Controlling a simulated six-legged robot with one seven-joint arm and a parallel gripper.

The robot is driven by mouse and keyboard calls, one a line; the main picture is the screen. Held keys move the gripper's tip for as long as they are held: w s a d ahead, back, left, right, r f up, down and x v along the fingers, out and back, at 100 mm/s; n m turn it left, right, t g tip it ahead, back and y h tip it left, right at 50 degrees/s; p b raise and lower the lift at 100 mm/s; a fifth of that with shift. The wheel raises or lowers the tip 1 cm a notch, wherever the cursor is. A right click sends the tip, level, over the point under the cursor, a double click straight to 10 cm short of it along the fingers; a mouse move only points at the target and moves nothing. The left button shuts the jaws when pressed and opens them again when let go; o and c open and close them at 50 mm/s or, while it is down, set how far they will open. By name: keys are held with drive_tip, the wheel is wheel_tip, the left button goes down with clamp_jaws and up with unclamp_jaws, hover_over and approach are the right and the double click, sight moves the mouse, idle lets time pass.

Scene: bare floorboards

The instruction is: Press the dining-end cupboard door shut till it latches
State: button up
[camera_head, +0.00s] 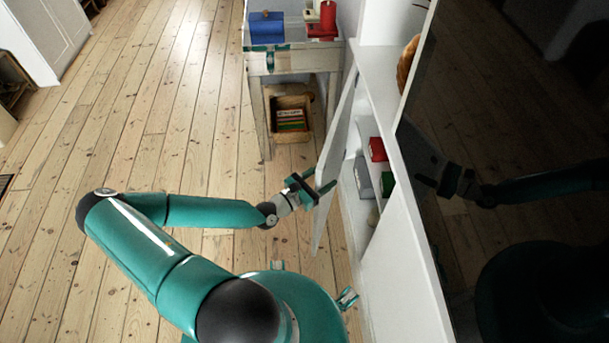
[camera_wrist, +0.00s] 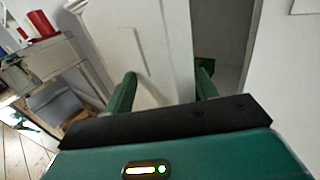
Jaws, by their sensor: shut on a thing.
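The white cupboard door (camera_head: 338,125) stands ajar, swung out from the low white cupboard (camera_head: 405,250) on the right, in the head view. My gripper (camera_head: 321,181) is at the door's free edge, with a green finger on either side of it. In the wrist view the door (camera_wrist: 140,45) runs up between the two fingers of my gripper (camera_wrist: 168,84), which is shut on it. A dark gap shows between the door and the cupboard frame. The latch is not visible.
Inside the cupboard are a red box (camera_head: 377,149), a grey box (camera_head: 363,178) and a green item. Behind the door stands a wooden table (camera_head: 258,67) with a blue box (camera_head: 267,27) and red items. A basket (camera_head: 291,103) sits below.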

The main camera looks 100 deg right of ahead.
drive_tip(key=o, duration=0.4)
drive_tip(key=s+a, duration=0.3)
drive_tip(key=s, duration=1)
drive_tip(key=shift+a, duration=0.15)
drive_tip(key=shift+o, duration=0.4)
drive_tip(key=shift+s, duration=0.8)
drive_tip(key=o, duration=0.6)
drive_tip(key=shift+w+a, duration=0.15)
drive_tip(key=shift+w, duration=0.05)
drive_tip(key=shift+c, duration=0.7)
drive_tip(key=v, duration=1.3)
drive_tip(key=shift+w+a, duration=0.1)
drive_tip(key=shift+a, duration=0.15)
drive_tip(key=c, duration=0.5)
